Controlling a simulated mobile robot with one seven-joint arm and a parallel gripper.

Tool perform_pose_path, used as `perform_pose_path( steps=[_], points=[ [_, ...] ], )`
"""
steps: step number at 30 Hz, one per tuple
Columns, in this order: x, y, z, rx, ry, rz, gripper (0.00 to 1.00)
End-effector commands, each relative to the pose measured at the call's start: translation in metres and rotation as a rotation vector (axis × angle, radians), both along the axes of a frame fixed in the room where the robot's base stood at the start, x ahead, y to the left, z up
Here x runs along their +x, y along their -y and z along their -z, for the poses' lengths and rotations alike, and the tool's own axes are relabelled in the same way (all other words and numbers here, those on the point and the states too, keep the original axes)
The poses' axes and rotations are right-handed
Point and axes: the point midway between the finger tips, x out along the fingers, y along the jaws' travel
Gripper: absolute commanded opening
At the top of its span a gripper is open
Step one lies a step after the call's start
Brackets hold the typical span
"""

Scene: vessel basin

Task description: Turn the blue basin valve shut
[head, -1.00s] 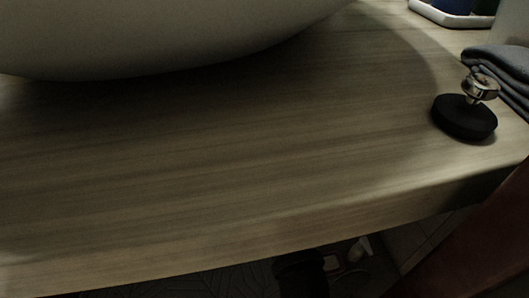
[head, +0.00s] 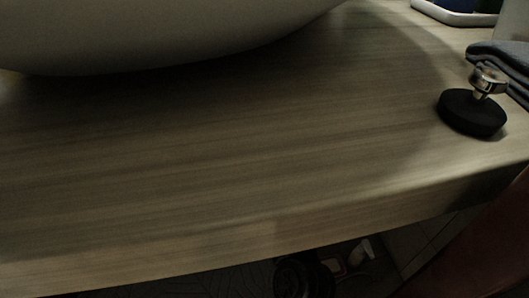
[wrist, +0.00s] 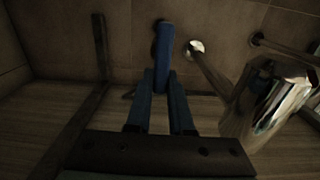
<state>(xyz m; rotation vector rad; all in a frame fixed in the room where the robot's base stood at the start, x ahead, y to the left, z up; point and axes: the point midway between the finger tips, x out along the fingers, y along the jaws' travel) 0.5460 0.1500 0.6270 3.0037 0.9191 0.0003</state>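The blue valve handle (wrist: 164,42) is an upright bar near the wall in the wrist view. My gripper (wrist: 162,76) reaches toward it from below, one dark blue finger on each side of its lower part. The fingers lie close along the handle's sides, with a narrow gap between them. Whether they touch or clamp it is too dark to tell. The lower end of the handle is partly hidden by the fingers. In the head view the white basin (head: 150,35) fills the upper left; the valve and my gripper are out of that view.
A chrome faucet (wrist: 268,100) stands close to the right of my gripper, and a chrome wall fitting (wrist: 195,48) is beside the handle. On the wooden counter (head: 220,160) are a black round base with a metal knob (head: 473,112) and folded grey towels (head: 495,57). The counter's middle is clear.

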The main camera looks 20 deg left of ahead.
Motion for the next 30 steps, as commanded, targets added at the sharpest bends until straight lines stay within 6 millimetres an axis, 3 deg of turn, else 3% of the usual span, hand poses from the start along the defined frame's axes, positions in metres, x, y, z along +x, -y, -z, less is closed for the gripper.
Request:
perform_pose_path(
  steps=[17,30],
  points=[
    [0.0005,0.0012,-0.0003,0.043,-0.03,0.0,0.0],
    [0.0057,0.0092,0.0005,0.32,-0.217,0.001,0.0]
  ],
)
